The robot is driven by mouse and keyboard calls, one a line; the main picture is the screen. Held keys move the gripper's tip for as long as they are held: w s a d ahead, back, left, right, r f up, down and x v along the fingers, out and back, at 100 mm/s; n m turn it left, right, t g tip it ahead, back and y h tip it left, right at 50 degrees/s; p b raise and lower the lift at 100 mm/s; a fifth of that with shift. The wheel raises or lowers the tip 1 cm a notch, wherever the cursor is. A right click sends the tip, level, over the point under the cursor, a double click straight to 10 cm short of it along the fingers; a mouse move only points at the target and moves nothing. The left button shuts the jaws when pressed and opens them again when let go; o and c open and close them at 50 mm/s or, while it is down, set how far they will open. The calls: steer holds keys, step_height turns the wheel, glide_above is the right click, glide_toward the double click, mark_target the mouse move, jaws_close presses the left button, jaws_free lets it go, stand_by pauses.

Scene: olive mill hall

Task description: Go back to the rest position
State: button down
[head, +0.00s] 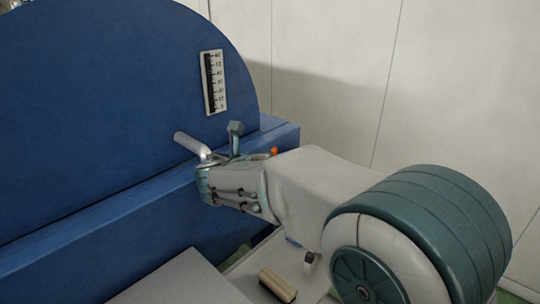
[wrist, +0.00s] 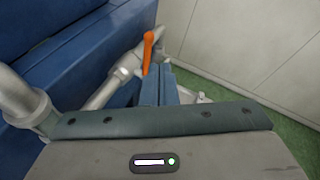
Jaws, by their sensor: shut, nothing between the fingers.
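My gripper (head: 236,129) is in front of the blue machine in the head view, at the end of my pale arm. In the wrist view its two blue-grey fingers (wrist: 159,72) are together, with nothing held between them. An orange lever (wrist: 148,48) on a silver pipe fitting stands just beyond the fingertips; I cannot tell whether they touch. In the head view only a bit of the orange lever (head: 274,150) shows behind my arm, and the rest of its fitting is hidden.
The blue machine (head: 100,100) fills the left, with a scale plate (head: 214,82) on it. A silver pipe (head: 191,144) sticks out close to my gripper. A wooden brush-like block (head: 277,285) lies on a grey surface below. A pale wall (head: 330,60) stands behind.

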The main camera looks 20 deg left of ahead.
steer(key=s+d+f+m+g+h, duration=0.1)
steer(key=s+d+m+g+h, duration=0.15)
steer(key=d+m, duration=0.95)
steer(key=s+d+f+m+g+h, duration=0.2)
steer(key=d+m+g, duration=0.3)
steer(key=d, duration=1.3)
steer(key=s+d+f+m+g+y, duration=0.1)
steer(key=s+d+f+m+y, duration=0.1)
steer(key=s+d+m, duration=0.3)
steer(key=s+d+f+m+g+y, duration=0.2)
steer(key=s+d+f+m, duration=0.2)
steer(key=s+m, duration=1)
steer(key=d+m, duration=0.1)
steer(key=m, duration=0.1)
steer(key=shift+d+f+m, duration=0.15)
steer(key=shift+d+m, duration=0.05)
steer(key=shift+m, duration=0.2)
steer(key=shift+s+y, duration=0.1)
steer(key=shift+y, duration=0.15)
